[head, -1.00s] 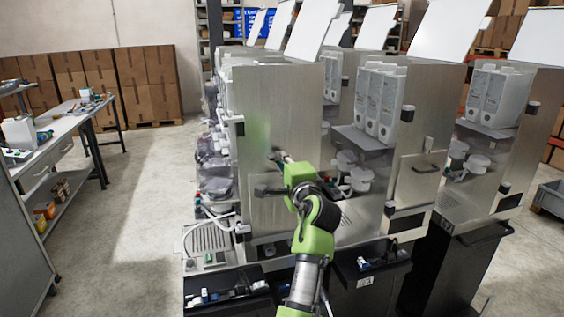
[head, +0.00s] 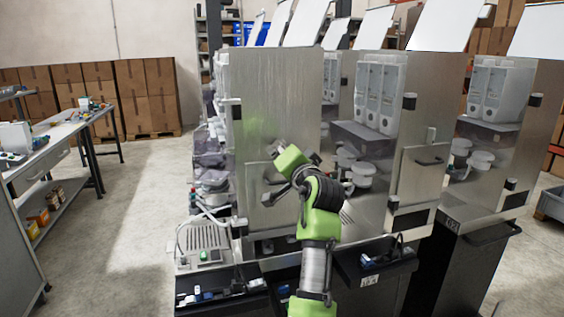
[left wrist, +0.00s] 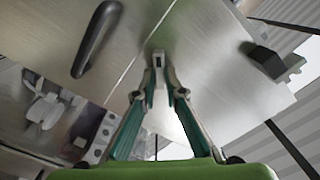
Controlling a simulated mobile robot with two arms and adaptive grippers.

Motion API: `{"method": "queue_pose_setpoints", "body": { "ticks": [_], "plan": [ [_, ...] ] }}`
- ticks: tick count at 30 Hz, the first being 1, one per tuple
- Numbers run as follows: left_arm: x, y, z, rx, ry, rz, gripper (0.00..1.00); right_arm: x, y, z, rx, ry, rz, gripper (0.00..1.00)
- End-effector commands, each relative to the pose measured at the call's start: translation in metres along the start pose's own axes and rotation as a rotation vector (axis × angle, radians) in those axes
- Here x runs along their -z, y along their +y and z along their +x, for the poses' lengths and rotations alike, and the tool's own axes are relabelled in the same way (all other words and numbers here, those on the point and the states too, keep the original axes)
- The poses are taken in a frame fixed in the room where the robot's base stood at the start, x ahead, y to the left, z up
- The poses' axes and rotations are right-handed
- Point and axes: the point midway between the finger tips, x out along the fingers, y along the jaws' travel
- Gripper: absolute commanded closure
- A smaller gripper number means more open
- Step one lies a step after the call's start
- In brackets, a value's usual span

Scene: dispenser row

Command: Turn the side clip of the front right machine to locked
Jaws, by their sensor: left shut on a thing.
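A nearby steel machine (head: 275,90) fills the middle of the head view with its flat side panel. Its lower part has a hatch with a dark handle (head: 275,194); a handle (left wrist: 97,38) also shows in the left wrist view. The small pale side clip (left wrist: 159,60) sits at the panel seam. My left gripper (left wrist: 158,76) is shut on the clip, one fingertip on each side of it. In the head view my green wrist covers the clip and most of the gripper, so its locked or unlocked position cannot be told. My right gripper is not in view.
A black block-shaped catch (left wrist: 268,60) sticks out from the panel edge. More machines (head: 420,120) stand to the right, with a black tray (head: 375,262) low in front. A workbench (head: 60,140) stands at left. The floor (head: 140,200) between is clear.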

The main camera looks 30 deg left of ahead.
Motion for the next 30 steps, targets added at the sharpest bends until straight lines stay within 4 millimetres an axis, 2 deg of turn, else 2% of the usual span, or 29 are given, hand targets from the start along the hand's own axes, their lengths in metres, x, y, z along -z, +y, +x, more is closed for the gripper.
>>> {"method": "queue_pose_setpoints", "body": {
  "ticks": [1,15,30],
  "plan": [
    [0.0,-0.002,0.001,0.012,0.008,-0.051,1.0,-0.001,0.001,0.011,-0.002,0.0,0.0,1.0],
    [0.002,0.002,0.001,0.01,0.01,-0.491,1.0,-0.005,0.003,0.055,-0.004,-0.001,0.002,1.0],
    [0.005,0.004,0.001,0.007,0.01,-0.803,1.0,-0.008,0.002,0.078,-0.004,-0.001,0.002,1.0]
  ]
}}
